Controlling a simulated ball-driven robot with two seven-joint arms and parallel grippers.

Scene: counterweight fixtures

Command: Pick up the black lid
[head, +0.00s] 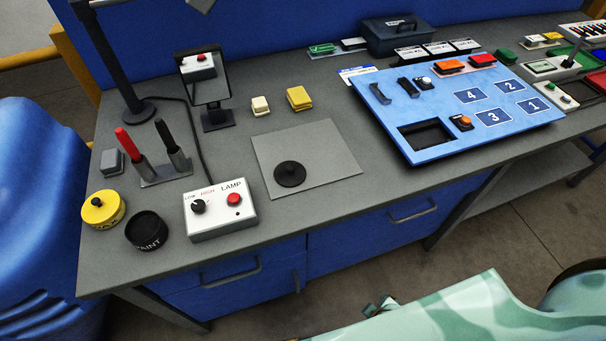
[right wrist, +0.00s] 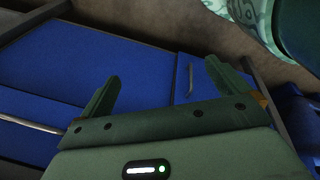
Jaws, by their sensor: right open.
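The black lid (head: 290,174) is a flat round disc with a small knob on top. It lies on a grey square mat (head: 330,155) on the workbench in the head view. A black open pot marked PAINT (head: 146,231) stands to its left near the front edge. My right gripper (right wrist: 162,88) is open and empty in the right wrist view, with blue drawer fronts beyond its fingers. It is low in front of the bench, away from the lid. The lid does not show in the right wrist view. My left gripper is not in view.
A lamp control box (head: 220,215) stands left of the mat. A yellow round tin (head: 103,209), a tool stand (head: 165,173) and a mirror (head: 207,90) are farther left. A blue numbered board (head: 455,95) is at the right.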

